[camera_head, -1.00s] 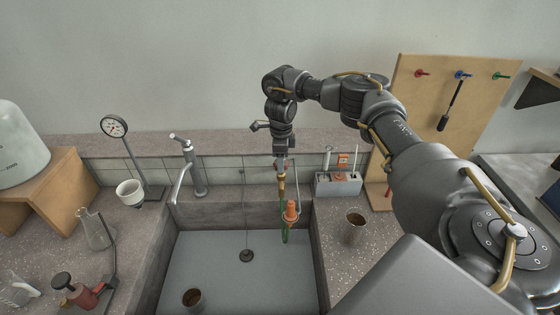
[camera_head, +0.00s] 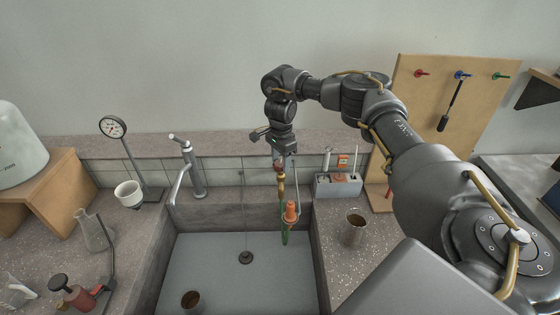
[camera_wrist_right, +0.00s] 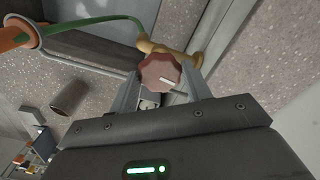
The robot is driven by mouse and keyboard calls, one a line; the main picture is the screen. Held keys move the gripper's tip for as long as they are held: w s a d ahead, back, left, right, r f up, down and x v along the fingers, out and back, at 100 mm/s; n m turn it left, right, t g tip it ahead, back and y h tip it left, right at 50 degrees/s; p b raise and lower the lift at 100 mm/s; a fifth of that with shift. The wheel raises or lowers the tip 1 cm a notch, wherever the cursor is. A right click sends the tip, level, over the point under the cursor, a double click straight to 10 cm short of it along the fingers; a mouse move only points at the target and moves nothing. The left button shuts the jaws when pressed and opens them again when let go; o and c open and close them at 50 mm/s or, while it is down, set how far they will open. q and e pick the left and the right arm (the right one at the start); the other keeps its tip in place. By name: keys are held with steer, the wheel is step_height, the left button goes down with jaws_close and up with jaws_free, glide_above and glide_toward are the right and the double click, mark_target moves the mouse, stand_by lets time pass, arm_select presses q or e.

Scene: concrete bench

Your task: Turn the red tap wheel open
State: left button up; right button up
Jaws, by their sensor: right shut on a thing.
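The red tap wheel (camera_wrist_right: 159,72) shows in the right wrist view as a scalloped red knob with a white mark pointing right. It sits on a brass tap (camera_wrist_right: 180,53). My right gripper (camera_head: 280,165) reaches down from above at the back edge of the sink. Its two fingers stand on either side of the wheel and are shut on it. In the head view the fingers mostly hide the wheel, and the brass tap (camera_head: 281,185) shows below them. My left gripper is in neither view.
An orange nozzle (camera_head: 291,211) with a green hose hangs just right of the brass tap. A grey holder (camera_head: 338,186) and a metal cup (camera_head: 355,228) stand right of the sink (camera_head: 215,263). A steel faucet (camera_head: 190,170) stands to the left.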

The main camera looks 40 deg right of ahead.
mark_target(280, 162)
steer(key=shift+w+d+r, duration=0.1)
steer(key=shift+w+r, duration=0.1)
steer(key=shift+r, duration=0.05)
steer(key=o, duration=0.8)
steer(key=shift+c, duration=0.2)
steer(key=shift+o, duration=0.8)
steer(key=shift+f, duration=0.2)
step_height(280, 162, up, 11)
steer(key=shift+f, duration=0.1)
